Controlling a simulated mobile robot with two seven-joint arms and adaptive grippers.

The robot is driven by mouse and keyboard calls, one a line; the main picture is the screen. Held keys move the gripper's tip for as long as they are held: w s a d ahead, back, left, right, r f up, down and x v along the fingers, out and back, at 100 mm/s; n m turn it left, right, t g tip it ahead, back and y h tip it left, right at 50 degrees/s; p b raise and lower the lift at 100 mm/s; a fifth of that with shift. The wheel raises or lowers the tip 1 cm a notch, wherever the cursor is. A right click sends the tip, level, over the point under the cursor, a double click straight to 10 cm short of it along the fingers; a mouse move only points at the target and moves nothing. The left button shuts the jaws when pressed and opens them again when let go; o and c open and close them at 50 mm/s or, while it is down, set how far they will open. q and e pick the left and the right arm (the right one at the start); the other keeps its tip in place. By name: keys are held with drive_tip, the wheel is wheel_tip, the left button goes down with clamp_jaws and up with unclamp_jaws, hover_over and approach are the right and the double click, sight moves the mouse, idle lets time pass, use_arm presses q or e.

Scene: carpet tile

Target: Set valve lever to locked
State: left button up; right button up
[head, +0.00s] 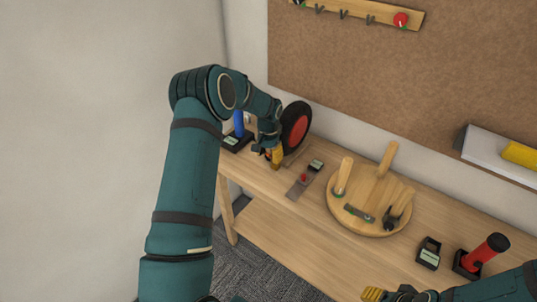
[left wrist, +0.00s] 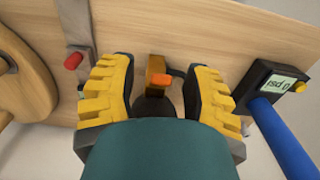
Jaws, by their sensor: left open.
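My left gripper (head: 272,154) is low over the back left of the workbench, beside the black wheel. In the left wrist view its yellow-padded fingers (left wrist: 158,92) are spread apart. Between them is a small orange-tipped part (left wrist: 163,80) on a brown upright bracket (left wrist: 156,66); I see no clear finger contact. A red knob (left wrist: 73,61) on a grey metal strip lies outside the fingers; it also shows in the head view (head: 304,177). Which of these is the valve lever, and any locked mark, I cannot tell. My right gripper (head: 385,294) shows only partly at the bottom edge.
A blue pump (left wrist: 285,140) with a gauge (left wrist: 277,87) stands close to the left gripper. The black wheel with red hub (head: 297,128) is behind it. A round wooden board (head: 350,216) with pegs and tools, and a red cylinder (head: 487,250), are to the right on the workbench (head: 262,180).

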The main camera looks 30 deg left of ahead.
use_arm(q)
clamp_jaws()
drive_tip(key=f+t+b, duration=0.1)
drive_tip(key=t+b, duration=0.2)
drive_tip(key=b, duration=0.2)
drive_tip(key=s+f+t+b, duration=0.1)
drive_tip(key=t+b, duration=0.2)
drive_tip(key=b, duration=0.3)
drive_tip(key=s+f+t+b, duration=0.1)
drive_tip(key=f+t+b, duration=0.1)
drive_tip(key=b, duration=0.3)
drive_tip(key=shift+s+a+t+h, duration=0.1)
drive_tip(key=shift+a+t+h, duration=0.15)
drive_tip(key=shift+t, duration=0.35)
drive_tip(key=shift+d+f+t+b, duration=0.15)
drive_tip(key=shift+f+t+b, duration=0.1)
drive_tip(key=shift+t+b, duration=0.85)
drive_tip(key=shift+t+h+b, duration=0.25)
drive_tip(key=shift+t+b, duration=0.05)
drive_tip(key=shift+b, duration=0.05)
